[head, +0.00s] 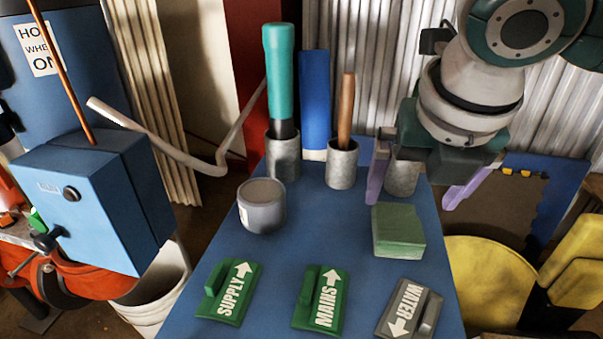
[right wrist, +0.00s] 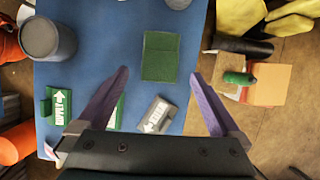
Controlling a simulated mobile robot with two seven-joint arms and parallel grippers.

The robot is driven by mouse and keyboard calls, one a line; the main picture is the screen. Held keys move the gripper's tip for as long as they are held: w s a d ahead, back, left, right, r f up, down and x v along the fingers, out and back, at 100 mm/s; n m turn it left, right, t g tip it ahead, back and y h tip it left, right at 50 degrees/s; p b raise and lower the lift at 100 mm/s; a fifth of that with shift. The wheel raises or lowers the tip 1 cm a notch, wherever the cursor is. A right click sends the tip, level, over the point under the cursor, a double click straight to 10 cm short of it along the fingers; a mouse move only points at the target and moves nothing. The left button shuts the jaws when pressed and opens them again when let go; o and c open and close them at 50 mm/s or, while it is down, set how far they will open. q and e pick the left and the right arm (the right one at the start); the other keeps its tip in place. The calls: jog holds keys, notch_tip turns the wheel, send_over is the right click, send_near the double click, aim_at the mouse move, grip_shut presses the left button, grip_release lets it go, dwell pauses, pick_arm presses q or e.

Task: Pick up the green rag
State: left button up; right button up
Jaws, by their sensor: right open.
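The green rag (head: 398,231) is a folded, block-like square lying on the right part of the blue table. In the right wrist view the rag (right wrist: 160,56) lies ahead of the fingertips, between their lines. My right gripper (head: 418,186) has purple fingers and is open and empty. It hangs above the table's right side, above and behind the rag in the head view, with its fingers spread wide. It does not touch the rag. My left gripper is not in view.
The blue table (head: 270,300) carries a grey pot (head: 262,205), metal cups holding a teal-handled tool (head: 279,75) and a wooden handle (head: 346,110), and another metal cup (head: 402,178). Plates marked SUPPLY (head: 230,292), MAINS (head: 320,300) and WATER (head: 408,310) lie in front. Yellow items (head: 488,275) stand at the right.

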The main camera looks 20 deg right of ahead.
aim_at(398, 223)
jog(key=x, duration=0.3)
jog(key=shift+s+d+f+b, duration=0.1)
jog(key=shift+f+b, duration=0.05)
jog(key=shift+b, duration=0.2)
jog(key=b+x, duration=0.2)
jog(key=x, duration=0.3)
jog(key=c, duration=1.2)
notch_tip(398, 223, up, 20)
jog(key=p, duration=0.5)
jog(key=o, duration=0.8)
jog(key=c, duration=0.6)
